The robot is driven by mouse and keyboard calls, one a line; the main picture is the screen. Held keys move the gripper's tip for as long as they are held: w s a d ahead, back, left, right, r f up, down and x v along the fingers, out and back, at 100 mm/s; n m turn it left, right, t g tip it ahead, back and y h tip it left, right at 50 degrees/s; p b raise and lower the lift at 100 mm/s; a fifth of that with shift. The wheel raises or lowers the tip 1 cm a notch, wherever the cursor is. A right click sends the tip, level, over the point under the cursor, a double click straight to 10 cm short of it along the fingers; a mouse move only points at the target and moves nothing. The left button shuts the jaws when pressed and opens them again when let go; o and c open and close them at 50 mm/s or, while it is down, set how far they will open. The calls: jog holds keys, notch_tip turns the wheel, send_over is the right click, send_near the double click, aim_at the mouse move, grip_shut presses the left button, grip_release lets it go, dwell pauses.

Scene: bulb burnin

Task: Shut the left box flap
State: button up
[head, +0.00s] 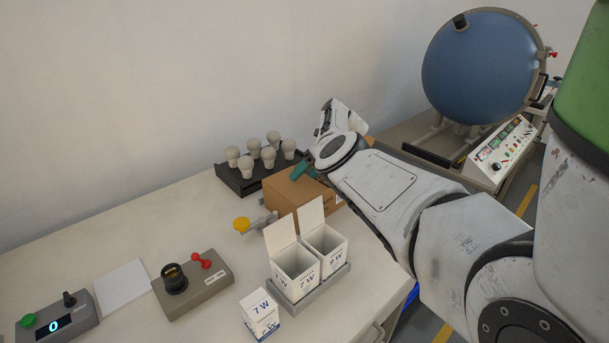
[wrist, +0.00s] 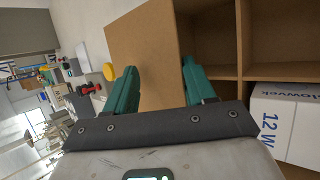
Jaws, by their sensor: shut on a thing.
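A brown cardboard box (head: 293,201) stands on the table towards the back. The wrist view shows its open inside with cardboard dividers (wrist: 212,72). A plain brown panel, the left box flap (wrist: 150,45), is on the left of the compartments in that view. My gripper (head: 304,168) is at the box's upper edge. In the wrist view my gripper's teal fingers (wrist: 162,92) stand on either side of this panel, shut on it. The fingertips are partly hidden in the head view, and my arm covers the box's right side.
A white 12 W carton (wrist: 285,118) sits in one compartment. A dark tray (head: 240,183) of bulbs stands behind the box. Two open white cartons (head: 296,262) with raised flaps stand in a grey holder in front, near a yellow knob (head: 241,224). A closed 7 W carton (head: 260,315) stands nearer.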

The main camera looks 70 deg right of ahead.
jog(key=shift+w+a+f, duration=0.25)
jog(key=shift+a+f, duration=0.1)
jog(key=shift+a, duration=0.05)
jog(key=shift+c, duration=0.7)
jog(key=shift+s+d+r, duration=0.1)
jog(key=shift+s+r, duration=0.05)
jog(key=shift+r, duration=0.1)
jog(key=v, duration=1.1)
jog(key=shift+d, duration=0.2)
